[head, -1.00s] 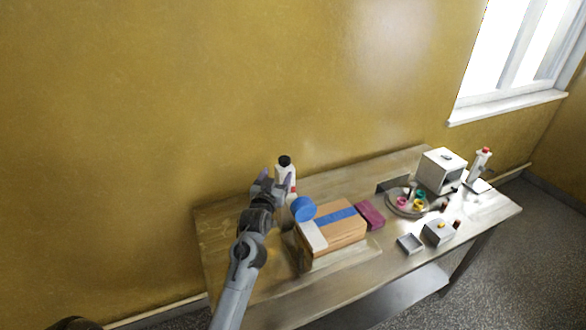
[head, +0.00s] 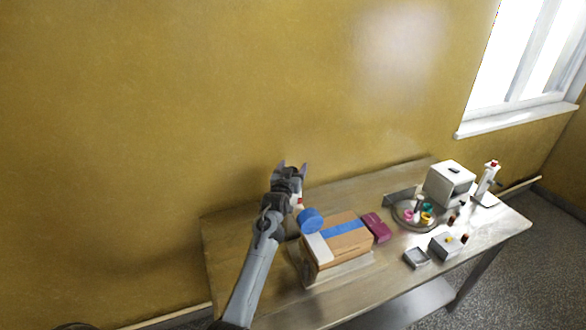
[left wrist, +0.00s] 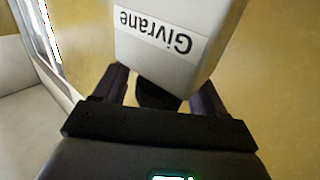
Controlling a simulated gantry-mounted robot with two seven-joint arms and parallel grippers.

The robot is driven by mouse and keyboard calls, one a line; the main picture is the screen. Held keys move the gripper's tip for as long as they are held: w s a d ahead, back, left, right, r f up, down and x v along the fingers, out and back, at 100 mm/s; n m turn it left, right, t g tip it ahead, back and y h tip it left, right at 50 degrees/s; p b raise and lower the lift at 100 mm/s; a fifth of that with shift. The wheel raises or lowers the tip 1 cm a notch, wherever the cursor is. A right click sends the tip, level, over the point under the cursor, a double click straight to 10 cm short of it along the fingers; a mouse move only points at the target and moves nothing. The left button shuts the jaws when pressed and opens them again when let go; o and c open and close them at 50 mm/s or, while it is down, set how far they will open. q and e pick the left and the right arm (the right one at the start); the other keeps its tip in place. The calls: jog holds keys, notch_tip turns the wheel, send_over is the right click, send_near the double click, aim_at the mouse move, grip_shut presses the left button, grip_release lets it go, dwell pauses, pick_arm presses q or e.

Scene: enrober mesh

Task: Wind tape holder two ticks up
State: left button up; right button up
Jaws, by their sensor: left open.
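A white container labelled "Givrane" (left wrist: 165,40), its lettering upside down, fills the top of the left wrist view. A black part (left wrist: 155,96) of it, like a cap, lies between the fingers of my left gripper (head: 292,168). My left gripper is open, over the table's back left, and the fingers also show in the left wrist view (left wrist: 158,92). In the head view the gripper hides most of the container. A blue disc (head: 310,220), possibly the tape holder, stands at the left end of a cardboard box. I cannot see any tick marks. My right gripper is not in view.
The cardboard box (head: 350,243) with a blue strip lies beside a magenta block (head: 377,228). Further right are a round tray (head: 405,222) with coloured pots, a white cabinet (head: 447,186), small grey boxes and a red-topped dispenser (head: 488,178). The table's front left is clear.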

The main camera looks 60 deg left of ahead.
pick_arm(q)
jog(key=c, duration=1)
jog(key=shift+o, duration=0.2)
jog(key=shift+y, duration=0.3)
